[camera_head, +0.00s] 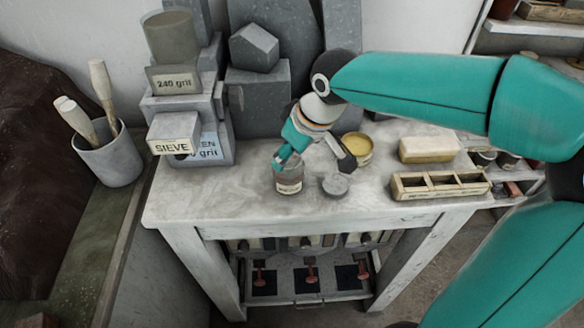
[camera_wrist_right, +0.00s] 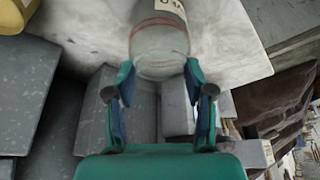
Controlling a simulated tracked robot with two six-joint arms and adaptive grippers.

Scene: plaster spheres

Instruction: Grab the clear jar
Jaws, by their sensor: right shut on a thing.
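The clear jar (camera_head: 289,182) has a pale label and stands on the white-grey table (camera_head: 230,195), near its front middle. In the right wrist view the jar (camera_wrist_right: 160,42) is see-through glass with red lines and a label. My right gripper (camera_head: 284,162) comes down over the jar from behind. In the wrist view its two fingertips (camera_wrist_right: 157,72) are on either side of the jar's near end, shut on it. The gripper and wrist hide part of the jar's top in the head view. My left gripper is in neither view.
A small grey round disc (camera_head: 335,186) lies right of the jar. A yellow tin (camera_head: 358,148), a pale block (camera_head: 430,149) and a divided wooden tray (camera_head: 440,187) are further right. Grey blocks (camera_head: 258,95) and grit boxes (camera_head: 176,133) stand behind and left. The front-left tabletop is clear.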

